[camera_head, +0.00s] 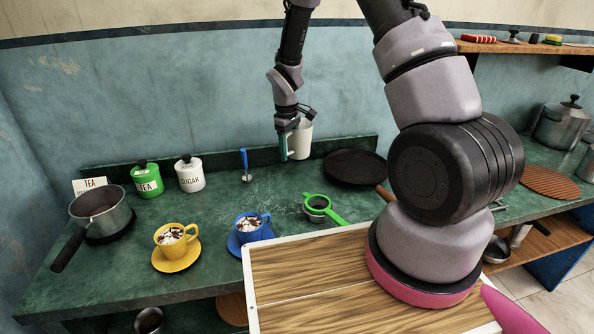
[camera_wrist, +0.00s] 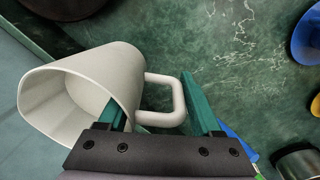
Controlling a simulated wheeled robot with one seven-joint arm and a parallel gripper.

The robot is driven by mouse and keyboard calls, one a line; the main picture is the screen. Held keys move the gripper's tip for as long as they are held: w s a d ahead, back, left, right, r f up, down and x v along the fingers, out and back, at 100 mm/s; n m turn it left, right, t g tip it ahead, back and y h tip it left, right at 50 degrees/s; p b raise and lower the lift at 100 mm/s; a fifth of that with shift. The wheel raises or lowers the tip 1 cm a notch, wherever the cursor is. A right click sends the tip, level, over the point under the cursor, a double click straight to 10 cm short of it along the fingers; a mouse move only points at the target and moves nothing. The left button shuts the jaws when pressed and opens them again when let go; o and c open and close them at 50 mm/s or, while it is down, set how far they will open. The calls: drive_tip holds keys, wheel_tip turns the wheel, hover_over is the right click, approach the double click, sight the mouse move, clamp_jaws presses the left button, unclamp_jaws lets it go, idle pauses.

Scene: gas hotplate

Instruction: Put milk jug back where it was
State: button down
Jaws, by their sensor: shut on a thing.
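A white milk jug (camera_head: 301,141) is held in the air above the green counter (camera_head: 203,236), towards its back edge, left of the dark pan. My gripper (camera_head: 285,150) is shut on the jug. In the wrist view the jug (camera_wrist: 118,72) has its open mouth to the left, and its handle lies between my gripper's teal fingers (camera_wrist: 162,105). One finger reaches inside the jug and the other is outside past the handle.
A dark round pan (camera_head: 355,166) is right of the jug. A blue spoon (camera_head: 245,163), green strainer (camera_head: 322,207), sugar canister (camera_head: 190,174) and tea canister (camera_head: 147,180) stand nearby. Blue (camera_head: 249,226) and yellow (camera_head: 173,240) cups are nearer the front. Counter below the jug looks clear.

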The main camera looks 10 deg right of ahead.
wheel_tip(320, 180, down, 8)
drive_tip(key=shift+r, duration=0.25)
drive_tip(key=shift+f, duration=0.1)
drive_tip(key=shift+c, duration=0.3)
unclamp_jaws()
